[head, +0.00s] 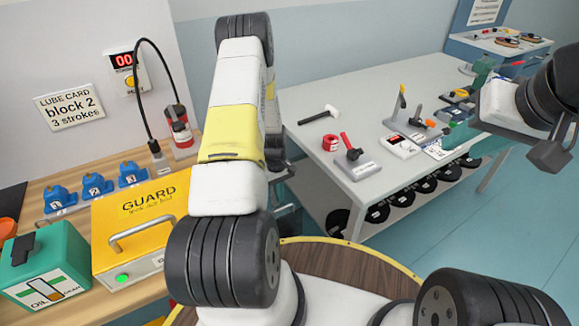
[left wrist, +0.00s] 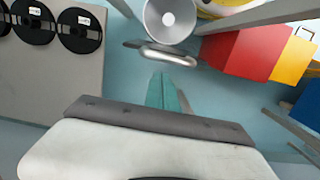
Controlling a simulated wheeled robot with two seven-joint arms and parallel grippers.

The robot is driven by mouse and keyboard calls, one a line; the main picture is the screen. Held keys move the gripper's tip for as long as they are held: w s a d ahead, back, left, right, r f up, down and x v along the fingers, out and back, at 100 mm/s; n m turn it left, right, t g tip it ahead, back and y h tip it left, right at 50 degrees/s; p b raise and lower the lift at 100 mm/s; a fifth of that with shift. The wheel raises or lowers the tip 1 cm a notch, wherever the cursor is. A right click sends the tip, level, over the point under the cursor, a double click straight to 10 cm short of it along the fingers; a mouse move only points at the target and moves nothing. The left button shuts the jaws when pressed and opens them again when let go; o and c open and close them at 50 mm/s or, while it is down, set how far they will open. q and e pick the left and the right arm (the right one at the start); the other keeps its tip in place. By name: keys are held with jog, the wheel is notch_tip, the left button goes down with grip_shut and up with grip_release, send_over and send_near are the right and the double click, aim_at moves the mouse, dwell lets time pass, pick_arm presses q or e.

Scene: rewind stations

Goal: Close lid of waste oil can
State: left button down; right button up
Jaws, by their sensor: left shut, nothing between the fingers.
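In the left wrist view a round silver metal body with a pale hub (left wrist: 168,18) stands at the top centre. It looks like the waste oil can seen from above, but I cannot be sure. A grey curved handle-like part (left wrist: 168,55) is at its near edge; I cannot tell whether this belongs to the lid. My left gripper (left wrist: 168,78) is shut and empty, its teal fingers pointing at that part; contact is unclear. In the head view my left arm hides this place. My right gripper (head: 482,100) is at the right, above the grey table.
A wooden bench on the left bears a yellow guard box (head: 140,225), a green oil box (head: 45,265) and blue numbered blocks (head: 95,184). A grey table (head: 300,95) holds tools, with black reels below. Red and yellow panels (left wrist: 250,52) stand right of the round body.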

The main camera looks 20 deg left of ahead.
pick_arm(q)
jog(key=shift+s+d, duration=0.35)
